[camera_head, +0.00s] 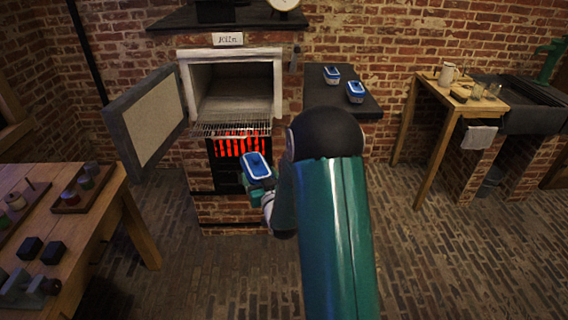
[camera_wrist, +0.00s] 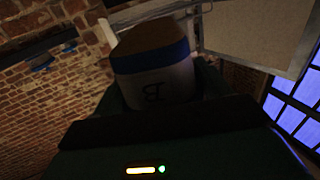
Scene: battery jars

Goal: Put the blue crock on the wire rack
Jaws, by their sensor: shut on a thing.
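The blue crock (camera_head: 257,166), a rectangular white jar with a blue rim, is held by my gripper (camera_head: 258,184) in front of the kiln. In the wrist view the crock (camera_wrist: 152,80) shows its pale side with a blue band and a dark mark. My gripper is shut on it; the fingertips are mostly hidden. The wire rack (camera_head: 232,129) juts from the mouth of the open kiln (camera_head: 232,85), above the glowing red grate. The crock is lower than the rack and just in front of it, apart from it. The rack looks empty.
The kiln door (camera_head: 148,125) stands open at the left. Two similar blue-rimmed jars (camera_head: 332,75) (camera_head: 355,92) stand on a dark ledge (camera_head: 318,99) right of the kiln. A wooden bench (camera_head: 105,205) with trays is at left, a wooden table (camera_head: 428,92) at right.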

